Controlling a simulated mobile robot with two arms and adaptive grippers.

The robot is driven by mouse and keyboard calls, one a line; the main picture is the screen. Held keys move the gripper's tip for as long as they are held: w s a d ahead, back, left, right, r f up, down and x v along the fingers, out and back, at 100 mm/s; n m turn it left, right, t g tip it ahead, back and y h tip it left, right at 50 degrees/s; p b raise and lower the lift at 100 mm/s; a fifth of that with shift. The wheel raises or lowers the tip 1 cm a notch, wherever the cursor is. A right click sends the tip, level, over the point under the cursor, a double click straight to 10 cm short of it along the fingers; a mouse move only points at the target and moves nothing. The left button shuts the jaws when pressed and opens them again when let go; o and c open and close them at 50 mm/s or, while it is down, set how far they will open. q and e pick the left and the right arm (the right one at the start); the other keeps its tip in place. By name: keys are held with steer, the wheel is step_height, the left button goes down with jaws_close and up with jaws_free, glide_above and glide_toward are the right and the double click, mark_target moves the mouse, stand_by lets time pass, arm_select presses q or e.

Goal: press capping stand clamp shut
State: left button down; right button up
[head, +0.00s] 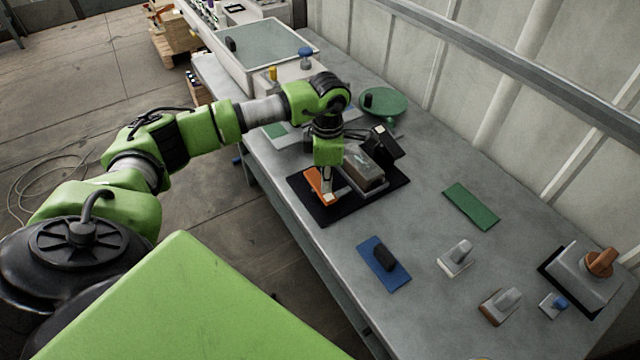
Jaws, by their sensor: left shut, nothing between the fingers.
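The capping stand (365,172) is a grey block on a black base plate (345,207) near the front edge of the bench. A black part (383,143) stands tilted at its far right side. An orange part (318,184), perhaps the clamp handle, lies at its left side. My left gripper (328,198) points down over the orange part, shut with nothing in it. Its fingertips are at or close to the orange part; I cannot tell if they touch. The arm hides part of the stand. My right gripper is not in view.
A blue mat (398,278) with a black piece, a green mat (471,206), small grey fittings (456,259) and a grey block with an orange knob (578,277) lie to the right. A green round plate (398,104) and a machine box (262,50) stand farther back.

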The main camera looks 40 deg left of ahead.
arm_select(q)
steer(key=shift+r+p, duration=1.5)
steer(key=shift+r, duration=1.45)
